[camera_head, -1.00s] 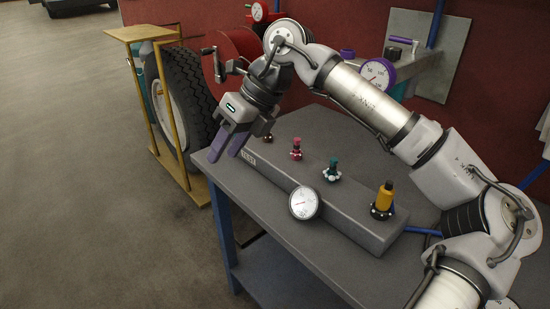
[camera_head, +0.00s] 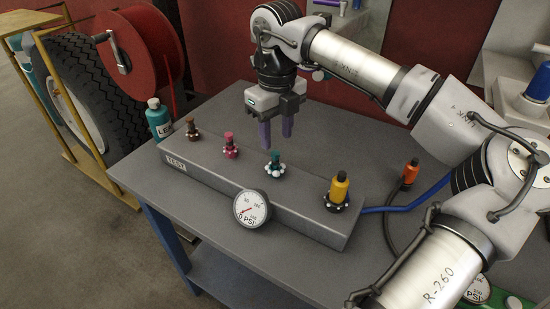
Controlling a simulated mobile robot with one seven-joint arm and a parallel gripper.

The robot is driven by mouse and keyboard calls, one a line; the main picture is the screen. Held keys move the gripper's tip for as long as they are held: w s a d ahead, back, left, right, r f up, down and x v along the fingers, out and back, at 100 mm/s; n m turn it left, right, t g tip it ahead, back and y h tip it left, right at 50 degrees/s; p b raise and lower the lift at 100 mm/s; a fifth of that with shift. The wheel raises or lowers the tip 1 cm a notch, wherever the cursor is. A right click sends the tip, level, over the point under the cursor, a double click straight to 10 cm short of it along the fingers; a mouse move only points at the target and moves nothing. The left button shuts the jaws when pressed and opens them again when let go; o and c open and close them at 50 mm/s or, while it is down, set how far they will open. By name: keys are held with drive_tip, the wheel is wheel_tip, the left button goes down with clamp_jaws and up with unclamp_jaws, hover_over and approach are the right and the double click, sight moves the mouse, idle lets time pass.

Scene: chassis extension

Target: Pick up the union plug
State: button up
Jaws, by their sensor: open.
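Several coloured plugs stand upright in a row on a grey test block (camera_head: 205,178) on the table. They are a brown plug (camera_head: 192,128), a pink-red plug (camera_head: 229,144), a teal plug (camera_head: 275,163) and a larger yellow plug (camera_head: 339,187). An orange-topped fitting (camera_head: 410,171) stands behind the block on the right. I cannot tell which of these is the union plug. My gripper (camera_head: 276,141) is open, its two purple fingers pointing down. It appears empty, above and slightly behind the teal plug, apart from it.
A pressure gauge (camera_head: 252,208) is on the block's front. A blue hose (camera_head: 400,208) leaves its right end. A teal bottle (camera_head: 159,119) stands at the table's back left, near a red reel (camera_head: 140,55) and a tyre (camera_head: 85,75). The left table top is clear.

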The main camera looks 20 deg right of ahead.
sight(276, 153)
drive_tip(key=shift+s+a+f+p, duration=0.15)
drive_tip(key=shift+f+p, duration=0.35)
drive_tip(key=shift+f, duration=1.05)
drive_tip(key=shift+s+a+f+p, duration=0.15)
drive_tip(key=shift+f+p, duration=0.3)
drive_tip(key=shift+f, duration=1.1)
drive_tip(key=shift+d, duration=0.1)
drive_tip(key=shift+c, duration=0.3)
clamp_jaws()
